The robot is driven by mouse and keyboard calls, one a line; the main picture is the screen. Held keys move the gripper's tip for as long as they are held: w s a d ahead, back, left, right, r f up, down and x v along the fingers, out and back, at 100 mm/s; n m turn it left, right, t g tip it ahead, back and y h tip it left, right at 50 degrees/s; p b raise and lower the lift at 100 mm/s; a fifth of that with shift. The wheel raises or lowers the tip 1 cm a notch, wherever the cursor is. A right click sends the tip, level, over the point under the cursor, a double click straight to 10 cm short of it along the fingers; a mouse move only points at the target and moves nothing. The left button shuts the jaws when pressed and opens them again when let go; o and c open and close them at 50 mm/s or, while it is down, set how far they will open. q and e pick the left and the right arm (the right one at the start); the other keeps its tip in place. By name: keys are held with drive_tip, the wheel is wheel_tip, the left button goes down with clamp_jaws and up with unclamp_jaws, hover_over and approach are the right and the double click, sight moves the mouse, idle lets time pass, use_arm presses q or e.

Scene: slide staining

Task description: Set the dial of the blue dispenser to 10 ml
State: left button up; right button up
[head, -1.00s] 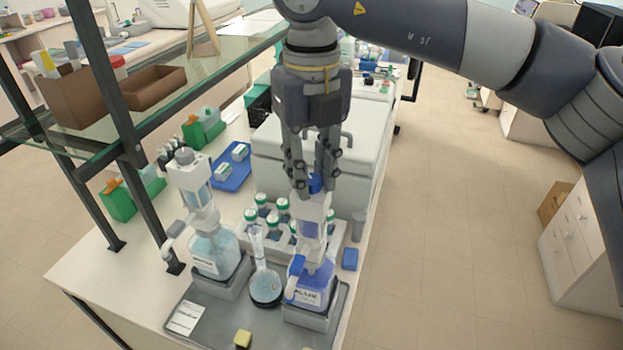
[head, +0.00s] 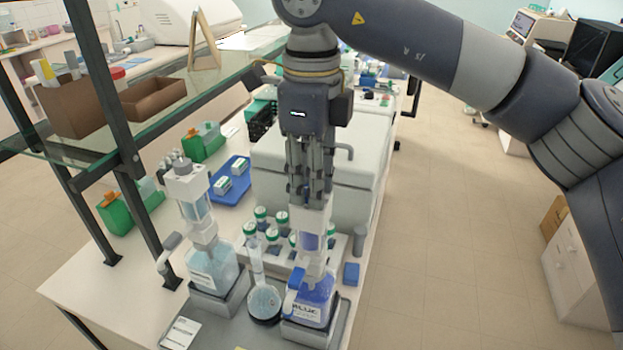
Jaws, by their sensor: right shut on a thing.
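The blue dispenser is a bottle of blue liquid (head: 310,301) with a white pump head (head: 313,225) on top, standing upright on a grey block at the front of the bench. My right gripper (head: 310,198) points straight down over it, with its fingers closed together around the top of the pump head. The fingers hide the blue top part, and I cannot read the dial or its scale. My left gripper is not in view.
A second dispenser with pale liquid (head: 212,266) stands to the left. A flask (head: 264,302) stands between the two. Several green-capped bottles (head: 273,234) sit in a white rack behind. A glass shelf (head: 190,103) on dark posts lies at the left.

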drive_tip(key=shift+n, duration=0.3)
drive_tip(key=o, duration=1.1)
drive_tip(key=shift+c, duration=0.2)
drive_tip(key=shift+r, duration=0.1)
drive_tip(key=shift+r, duration=0.25)
wheel_tip(320, 180, up, 11)
drive_tip(key=shift+r, duration=0.2)
